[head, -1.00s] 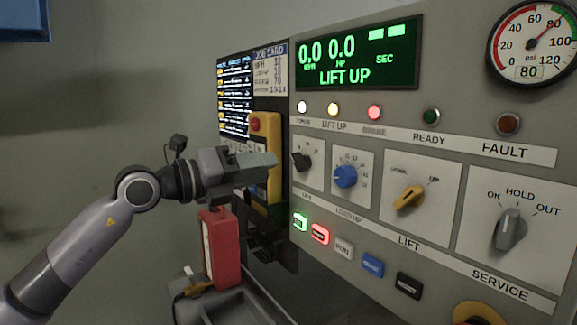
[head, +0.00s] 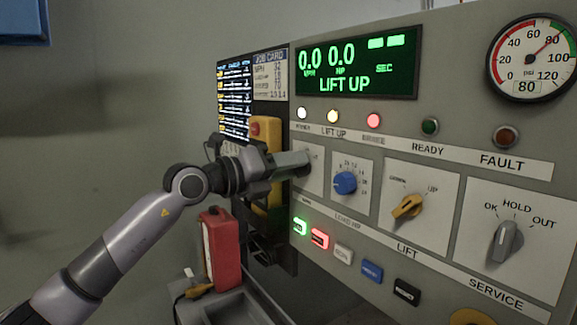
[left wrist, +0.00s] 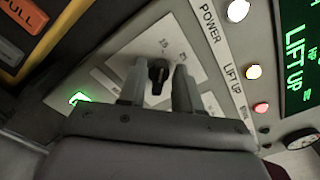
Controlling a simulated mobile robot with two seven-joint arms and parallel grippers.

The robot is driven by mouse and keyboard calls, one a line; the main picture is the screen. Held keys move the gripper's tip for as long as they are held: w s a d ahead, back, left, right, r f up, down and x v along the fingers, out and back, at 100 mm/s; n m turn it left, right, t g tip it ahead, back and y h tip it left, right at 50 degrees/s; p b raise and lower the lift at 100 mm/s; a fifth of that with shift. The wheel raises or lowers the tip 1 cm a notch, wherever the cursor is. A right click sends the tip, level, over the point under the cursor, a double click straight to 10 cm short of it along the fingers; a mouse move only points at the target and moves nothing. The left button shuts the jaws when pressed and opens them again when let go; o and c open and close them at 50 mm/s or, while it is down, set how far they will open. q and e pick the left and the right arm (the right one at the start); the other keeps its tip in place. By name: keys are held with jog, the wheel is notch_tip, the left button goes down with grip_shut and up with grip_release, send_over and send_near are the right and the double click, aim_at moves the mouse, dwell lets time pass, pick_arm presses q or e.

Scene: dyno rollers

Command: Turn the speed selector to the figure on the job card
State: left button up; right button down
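The black knob (left wrist: 158,75), which I take to be the speed selector, sits on a white plate with small printed figures, too blurred to read surely. In the head view my left gripper (head: 306,163) covers it. In the left wrist view the gripper's two fingers (left wrist: 158,88) stand apart on either side of the knob, with a gap showing on each side. The gripper looks open and not clamped. The job card (head: 271,75) hangs at the panel's left, its figures too small to read surely. My right gripper is out of view.
Right of the knob on the panel are a blue knob (head: 345,182), a yellow lift knob (head: 406,207) and a grey service knob (head: 506,241). Lit push buttons (head: 320,238) run below. A yellow pendant box (head: 268,130) and a red box (head: 222,250) are close to my left arm.

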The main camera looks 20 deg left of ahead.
pick_arm(q)
grip_shut()
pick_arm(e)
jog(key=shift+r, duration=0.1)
pick_arm(q)
jog(key=shift+m, duration=0.4)
jog(key=shift+s+d+m+b, duration=0.2)
jog(key=shift+m+b, duration=0.85)
jog(key=shift+m, duration=1.8)
jog(key=shift+s+d+m+b, duration=0.15)
jog(key=shift+m+b, duration=0.95)
jog(key=shift+m, duration=1.7)
jog(key=shift+s+d+m+b, duration=0.15)
jog(key=shift+m+b, duration=0.9)
jog(key=shift+m, duration=1.8)
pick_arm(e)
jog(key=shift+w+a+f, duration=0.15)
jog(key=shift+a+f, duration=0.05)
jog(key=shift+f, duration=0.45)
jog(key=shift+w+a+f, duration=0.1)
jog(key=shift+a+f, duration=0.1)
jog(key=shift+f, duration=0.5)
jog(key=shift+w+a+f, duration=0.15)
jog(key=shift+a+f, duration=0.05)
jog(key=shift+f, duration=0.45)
pick_arm(q)
jog(key=shift+w, duration=0.1)
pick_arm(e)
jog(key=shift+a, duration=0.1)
